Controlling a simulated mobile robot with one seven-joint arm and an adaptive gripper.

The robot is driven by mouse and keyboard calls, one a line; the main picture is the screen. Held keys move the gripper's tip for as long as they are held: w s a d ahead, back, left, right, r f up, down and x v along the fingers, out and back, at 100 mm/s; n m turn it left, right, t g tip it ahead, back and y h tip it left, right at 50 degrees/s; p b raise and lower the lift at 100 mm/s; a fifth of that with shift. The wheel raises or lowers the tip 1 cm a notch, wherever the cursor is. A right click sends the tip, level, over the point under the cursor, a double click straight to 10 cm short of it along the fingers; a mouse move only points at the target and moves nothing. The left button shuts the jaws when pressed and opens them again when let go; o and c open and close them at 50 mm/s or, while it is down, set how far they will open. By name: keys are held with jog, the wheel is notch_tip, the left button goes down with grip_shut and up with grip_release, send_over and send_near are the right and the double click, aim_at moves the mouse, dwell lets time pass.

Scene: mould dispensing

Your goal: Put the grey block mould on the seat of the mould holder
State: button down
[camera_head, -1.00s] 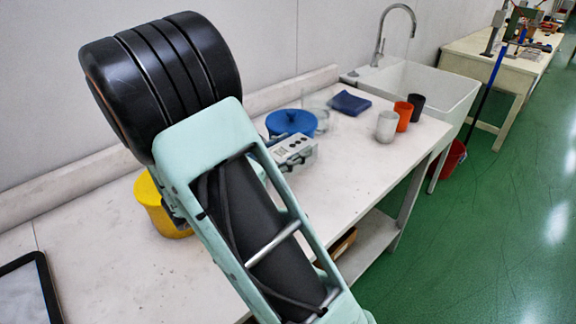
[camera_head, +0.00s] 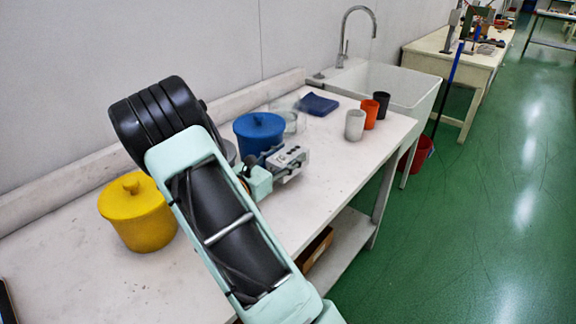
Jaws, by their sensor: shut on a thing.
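The grey block mould (camera_head: 291,155) is a pale grey block with small dark recesses on its upper face. My gripper (camera_head: 279,167) is shut on it, just right of and in front of the blue pot, above the table. The fingers are small in view and partly hidden by the block and my wrist. Whether any part of the block touches the table cannot be told. I cannot make out the mould holder or its seat; my arm covers part of the table.
A yellow lidded pot (camera_head: 140,222) stands left of my arm, a blue lidded pot (camera_head: 257,132) behind the gripper. The table front (camera_head: 335,165) near the gripper is bare.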

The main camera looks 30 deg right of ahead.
jog(key=shift+d+f, duration=0.2)
jog(key=shift+f, duration=1.35)
jog(key=shift+f, duration=0.15)
jog(key=c, duration=1.3)
grip_release()
jog(key=shift+f, duration=0.1)
jog(key=o, duration=0.3)
jog(key=shift+o, duration=0.2)
